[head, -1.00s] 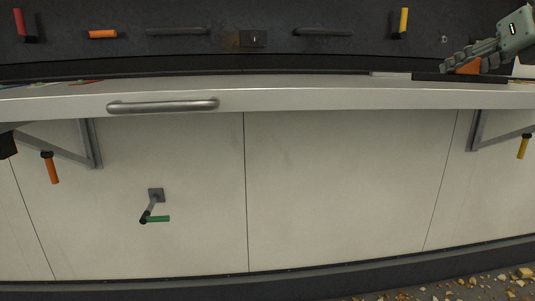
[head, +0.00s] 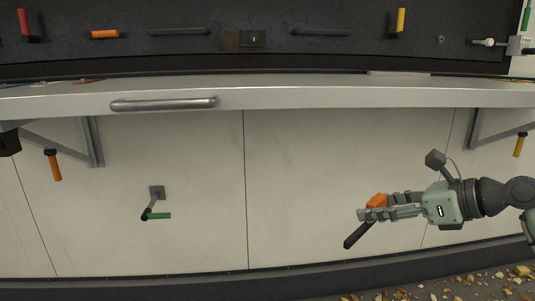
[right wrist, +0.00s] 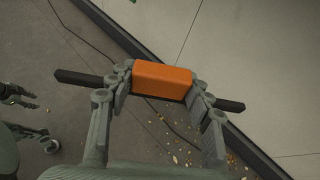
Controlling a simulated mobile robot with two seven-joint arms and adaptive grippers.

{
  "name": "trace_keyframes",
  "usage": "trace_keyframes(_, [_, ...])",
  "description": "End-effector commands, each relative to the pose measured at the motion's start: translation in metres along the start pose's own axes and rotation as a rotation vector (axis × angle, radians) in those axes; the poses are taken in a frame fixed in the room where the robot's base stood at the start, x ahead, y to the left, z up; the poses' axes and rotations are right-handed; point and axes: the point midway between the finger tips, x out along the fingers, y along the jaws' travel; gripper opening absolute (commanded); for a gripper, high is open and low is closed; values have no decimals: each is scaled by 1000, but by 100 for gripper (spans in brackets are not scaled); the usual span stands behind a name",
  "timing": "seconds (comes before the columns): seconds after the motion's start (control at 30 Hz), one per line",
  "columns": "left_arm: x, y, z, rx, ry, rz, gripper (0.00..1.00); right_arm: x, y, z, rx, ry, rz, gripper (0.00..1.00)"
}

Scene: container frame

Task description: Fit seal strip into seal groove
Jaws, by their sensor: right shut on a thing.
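My right gripper (head: 378,212) is in front of the pale lower panels at the right, below the shelf. It is shut on an orange block (head: 376,200) fixed to a black bar, which I take for the seal strip (head: 356,236). In the right wrist view the orange block (right wrist: 162,80) sits between the fingers, and the black bar (right wrist: 80,78) sticks out on both sides. Greenish-grey robot parts (right wrist: 18,98) at the left of that view may be my left gripper; its state is unclear. I cannot make out the seal groove with certainty.
The shelf (head: 290,96) runs across the view with a grey handle (head: 165,104) on its front. A pale strip (head: 398,73) lies at its back right. Rubble (head: 470,286) lies on the floor.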

Motion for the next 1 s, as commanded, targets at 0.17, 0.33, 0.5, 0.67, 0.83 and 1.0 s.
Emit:
trace_keyframes(0.17, [13,1,2,14,7,-8,40,11,56,-64,-43,3,97,4])
trace_keyframes(0.33, [21,1,4,24,12,-13,40,8,87,-98,-66,3,132,4])
trace_keyframes(0.5, [24,2,4,28,15,-15,40,9,100,-120,-70,5,143,4])
trace_keyframes(0.67, [24,2,4,29,15,-15,39,21,109,-162,-68,7,146,4])
trace_keyframes(0.83, [24,2,4,28,15,-15,34,26,112,-179,-74,4,140,4])
trace_keyframes(1.0, [24,2,4,28,15,-15,34,26,112,-179,-75,3,140,4])
